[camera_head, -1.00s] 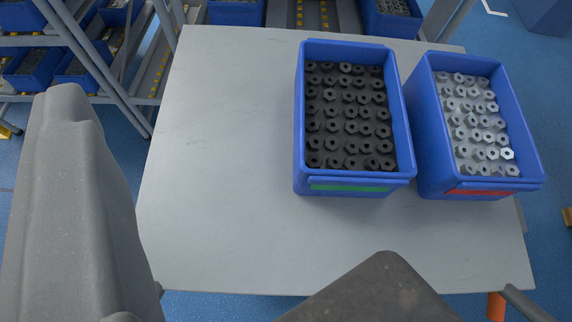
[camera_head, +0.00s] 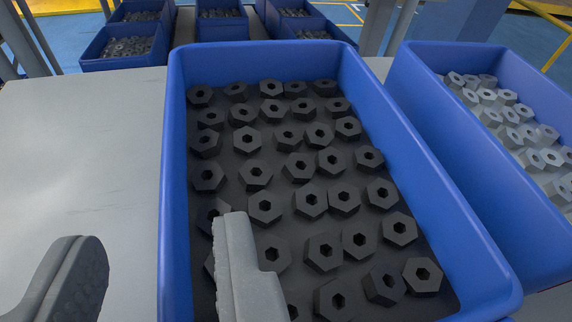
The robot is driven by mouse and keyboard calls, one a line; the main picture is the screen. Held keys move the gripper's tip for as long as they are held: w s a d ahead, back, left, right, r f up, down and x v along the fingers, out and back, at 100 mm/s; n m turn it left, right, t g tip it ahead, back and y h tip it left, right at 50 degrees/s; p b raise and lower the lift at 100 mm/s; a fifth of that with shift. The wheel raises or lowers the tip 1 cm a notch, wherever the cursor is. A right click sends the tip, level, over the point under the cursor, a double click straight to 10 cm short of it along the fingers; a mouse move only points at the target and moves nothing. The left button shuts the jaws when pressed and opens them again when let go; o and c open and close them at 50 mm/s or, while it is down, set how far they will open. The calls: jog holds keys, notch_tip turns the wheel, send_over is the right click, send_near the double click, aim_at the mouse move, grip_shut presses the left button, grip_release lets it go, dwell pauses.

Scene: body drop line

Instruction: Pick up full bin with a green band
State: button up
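The blue bin full of black hex nuts (camera_head: 350,65) stands on the grey table and fills the middle of the view. Its near end is cut off by the frame, so its green band is out of sight now; the earlier frame shows it on the near end. My gripper (camera_head: 158,232) is open across the bin's left wall. Its left finger is outside the wall, over the table, and its right finger is inside, over the nuts. A gap shows between each finger and the wall. Whether the right finger touches any nuts I cannot tell.
A second blue bin with silver nuts (camera_head: 415,55) stands close on the right, with a narrow gap. The grey table (camera_head: 75,160) is bare to the left. Several blue bins, one at the back left (camera_head: 125,62), stand beyond the table's far edge.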

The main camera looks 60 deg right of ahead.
aim_at(165, 162)
jog(key=shift+x, duration=3.95)
jog(key=shift+a, duration=0.1)
jog(key=shift+c, duration=0.3)
jog(key=shift+r, duration=0.1)
grip_shut()
